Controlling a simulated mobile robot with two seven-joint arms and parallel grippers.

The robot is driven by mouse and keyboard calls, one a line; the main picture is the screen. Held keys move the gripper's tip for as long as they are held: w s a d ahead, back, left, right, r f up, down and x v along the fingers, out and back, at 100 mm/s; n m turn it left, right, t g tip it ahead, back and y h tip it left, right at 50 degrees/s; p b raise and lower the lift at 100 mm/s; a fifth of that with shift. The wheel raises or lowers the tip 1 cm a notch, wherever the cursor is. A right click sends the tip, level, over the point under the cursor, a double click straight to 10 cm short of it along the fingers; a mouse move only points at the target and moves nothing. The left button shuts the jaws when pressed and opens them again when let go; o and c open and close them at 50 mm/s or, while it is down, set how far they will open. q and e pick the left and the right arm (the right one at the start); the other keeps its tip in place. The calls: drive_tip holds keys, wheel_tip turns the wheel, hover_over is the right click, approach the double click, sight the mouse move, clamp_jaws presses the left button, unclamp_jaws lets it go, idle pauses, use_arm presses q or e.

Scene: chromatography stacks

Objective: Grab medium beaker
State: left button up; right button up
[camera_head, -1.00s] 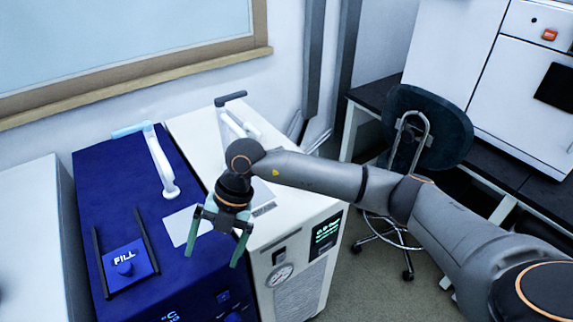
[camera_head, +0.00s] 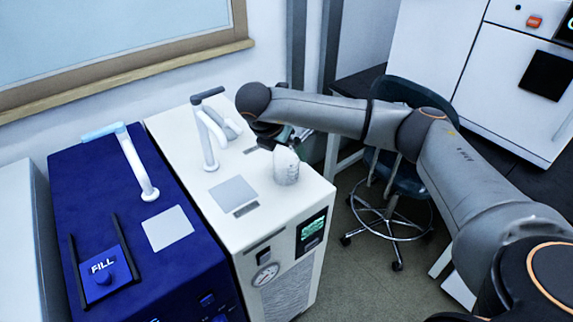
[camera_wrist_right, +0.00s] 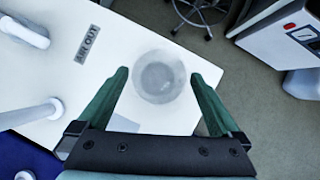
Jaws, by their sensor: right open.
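A whitish translucent beaker (camera_head: 286,167) stands upright on the white machine's top (camera_head: 260,215), near its right edge. In the right wrist view the beaker (camera_wrist_right: 160,80) is seen from above, between the two green fingers. My right gripper (camera_head: 284,137) is at the far side of the beaker in the head view, partly hidden by its own wrist. In the right wrist view the gripper (camera_wrist_right: 160,75) is open, with a gap between the beaker and each finger. Whether the fingers are level with the beaker or above it is hard to tell. My left gripper is not in view.
A blue machine (camera_head: 110,185) with a FILL knob stands to the left. White tubes (camera_head: 207,140) rise from the white machine's top, left of the beaker. A dark stool (camera_head: 395,180) stands on the floor to the right.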

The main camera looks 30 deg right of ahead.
sight(289, 157)
drive_tip(key=shift+p+x, duration=0.4)
drive_tip(key=shift+x, duration=2.25)
drive_tip(key=shift+a, duration=0.1)
drive_tip(key=c, duration=1.2)
drive_tip(key=shift+o, duration=0.2)
